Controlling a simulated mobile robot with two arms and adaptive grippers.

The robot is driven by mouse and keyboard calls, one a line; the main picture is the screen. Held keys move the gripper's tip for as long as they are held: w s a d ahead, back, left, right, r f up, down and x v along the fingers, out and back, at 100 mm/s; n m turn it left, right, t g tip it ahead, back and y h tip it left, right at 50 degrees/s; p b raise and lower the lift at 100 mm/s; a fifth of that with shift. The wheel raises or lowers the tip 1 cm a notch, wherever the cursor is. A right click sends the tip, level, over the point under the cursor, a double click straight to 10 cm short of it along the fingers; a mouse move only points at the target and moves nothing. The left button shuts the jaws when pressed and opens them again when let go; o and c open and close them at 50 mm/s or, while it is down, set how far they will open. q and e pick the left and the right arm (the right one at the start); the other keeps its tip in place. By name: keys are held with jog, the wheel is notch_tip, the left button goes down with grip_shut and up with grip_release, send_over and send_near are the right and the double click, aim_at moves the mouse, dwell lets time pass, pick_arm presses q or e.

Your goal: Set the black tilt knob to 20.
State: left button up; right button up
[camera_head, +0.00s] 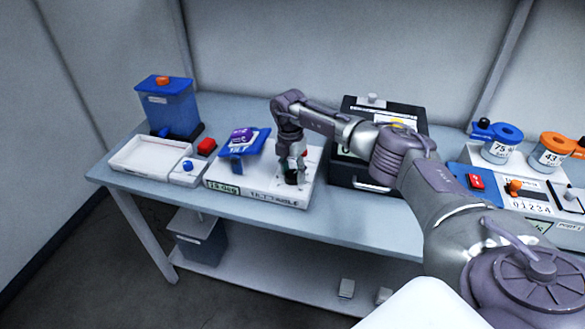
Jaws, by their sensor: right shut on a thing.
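The white tilt table unit (260,191) stands near the front edge of the bench, with "TILT TABLE" lettering on its front. A small green readout (222,187) at its front left is too small to read surely; it seems to begin with 15. My right gripper (292,175) points down over the unit's right part and is shut on the black tilt knob (291,179). The knob is mostly hidden by the fingers, and its setting cannot be read. A blue tilted plate (258,140) with a purple piece (242,136) sits at the unit's left. My left gripper is out of view.
A black box (357,178) stands close behind my right arm. Numbered blue (505,133) and orange (557,145) canisters stand at right. The bench front (330,218) is clear.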

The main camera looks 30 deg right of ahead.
aim_at(291, 172)
jog(key=shift+r+m+p, duration=0.1)
jog(key=shift+m+p, duration=0.25)
jog(key=shift+m, duration=0.65)
jog(key=shift+d, duration=0.1)
jog(key=o, duration=1.2)
jog(key=shift+c, duration=0.2)
notch_tip(291, 172, up, 12)
jog(key=shift+w, duration=0.35)
